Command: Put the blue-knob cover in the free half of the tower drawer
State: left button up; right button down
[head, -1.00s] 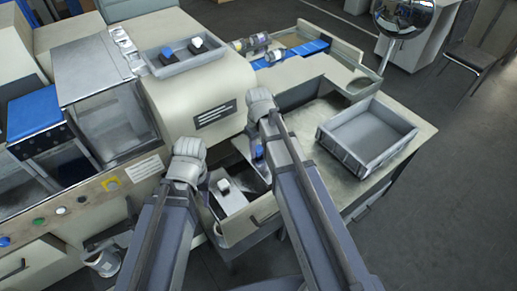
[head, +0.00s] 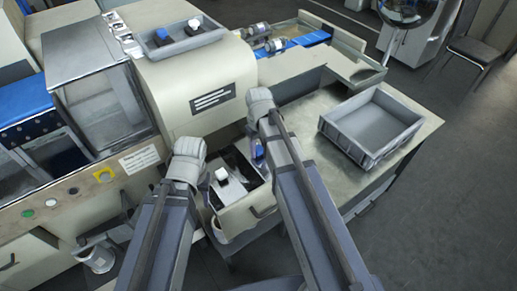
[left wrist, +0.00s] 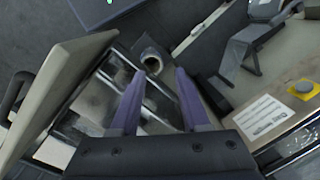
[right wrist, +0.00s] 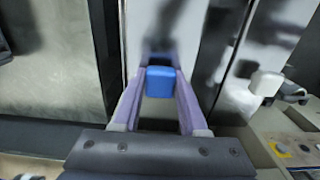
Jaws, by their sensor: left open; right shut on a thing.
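My right gripper (right wrist: 158,72) is shut on the blue knob (right wrist: 161,82) of a cover. The knob also shows in the head view (head: 258,152), at the right side of the open tower drawer (head: 243,216). The cover's plate is mostly hidden, and I cannot tell whether it touches the drawer. A cover with a white knob (head: 221,174) lies in the drawer's left part; that knob also shows in the right wrist view (right wrist: 266,83). A dark gap shows beside it. My left gripper (left wrist: 155,70) is open and empty by the drawer's left side.
A grey bin (head: 372,128) stands on the metal table to the right. A tray (head: 180,42) with a blue-topped and a white-topped block sits on the machine. Left of the drawer is the button panel (head: 80,192).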

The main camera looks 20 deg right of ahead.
jog(key=shift+f+b, duration=1)
jog(key=shift+c, duration=1.8)
grip_release()
notch_tip(320, 180, up, 8)
jog(key=p, duration=0.8)
jog(key=shift+f, duration=0.1)
jog(key=s+a+h, duration=0.1)
jog(key=s+a, duration=0.9)
jog(key=s, duration=0.4)
jog(key=shift+s+a, duration=0.15)
jog(key=shift+a, duration=0.1)
